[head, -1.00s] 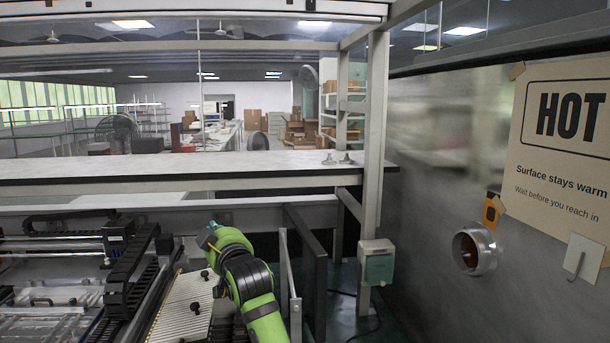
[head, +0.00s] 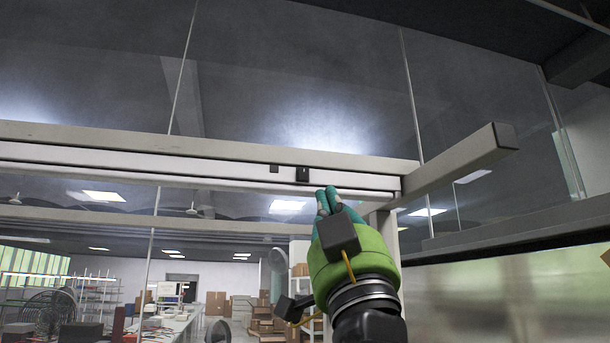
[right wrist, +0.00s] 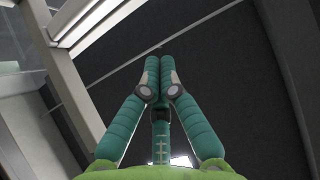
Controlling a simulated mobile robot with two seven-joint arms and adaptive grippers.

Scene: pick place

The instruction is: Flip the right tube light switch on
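A white tube light fixture (head: 200,171) runs along the underside of the overhead beam. A small black switch (head: 302,174) sits near its right end, with a smaller dark square (head: 274,169) just left of it. My right gripper (head: 327,193) points up, just below and right of the switch. Its teal fingers are pressed together and hold nothing; I cannot tell whether they touch the fixture. In the right wrist view the closed fingers (right wrist: 160,64) show against the dark ceiling, and a white fixture (right wrist: 90,28) shows at upper left. My left gripper is out of view.
The grey overhead beam (head: 200,143) crosses above the fixture, and a side beam (head: 460,165) juts out at its right end. An upright post (head: 384,225) stands behind my right gripper. Shelves and boxes are far behind. The air below the fixture's left part is clear.

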